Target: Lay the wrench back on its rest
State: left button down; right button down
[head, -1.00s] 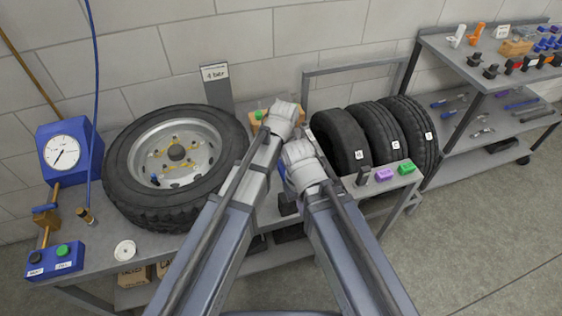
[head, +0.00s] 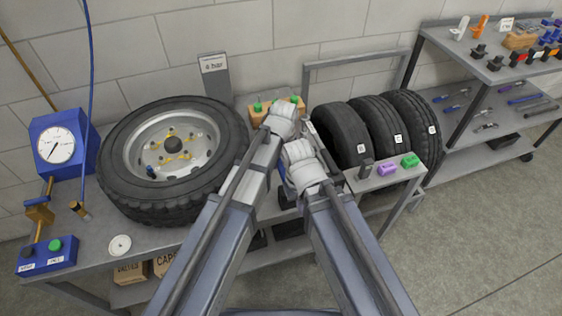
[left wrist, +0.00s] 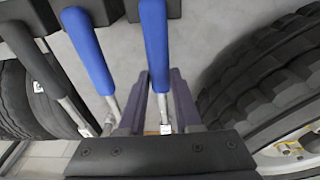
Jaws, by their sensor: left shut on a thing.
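Two blue-handled wrenches show in the left wrist view, with black blocks at their handle ends.
A large tyre on a rim (head: 120,170) lies left of my arms. Several upright tyres (head: 340,135) stand to the right. A wooden block with green tops (head: 265,116) is behind my wrists. A blue gauge (head: 55,145) stands far left. A tool shelf (head: 470,130) is at right.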

pick_arm(q)
jog(key=c, duration=0.5)
grip_release()
jog(key=r+p, duration=0.5)
jog(key=s+r+p, duration=0.1)
jog(key=r+p, duration=0.1)
jog(key=r, duration=0.1)
jog(key=shift+d+p, duration=0.1)
jog(key=shift+p, duration=0.3)
jog(key=shift+f, duration=0.1)
jog(key=s+a+m, duration=0.2)
jog(key=s+a, duration=0.3)
jog(key=a, duration=0.3)
jog(key=s+a+m, duration=0.1)
jog(key=s+a, duration=0.4)
jog(key=a, duration=0.4)
jog(key=s+d+m, duration=0.1)
jog(key=s+d, duration=0.1)
jog(key=d, duration=0.1)
jog(key=s+d+m+g, duration=0.1)
jog(key=d+m, duration=0.1)
jog(key=d, duration=0.2)
jog(key=s+d+m, duration=0.1)
jog(key=s+d, duration=0.1)
jog(key=d, duration=0.1)
jog(key=shift+s+d+g+y, duration=0.3)
jog(key=shift+s+d+y, duration=0.05)
jog(key=shift+d+y, duration=0.05)
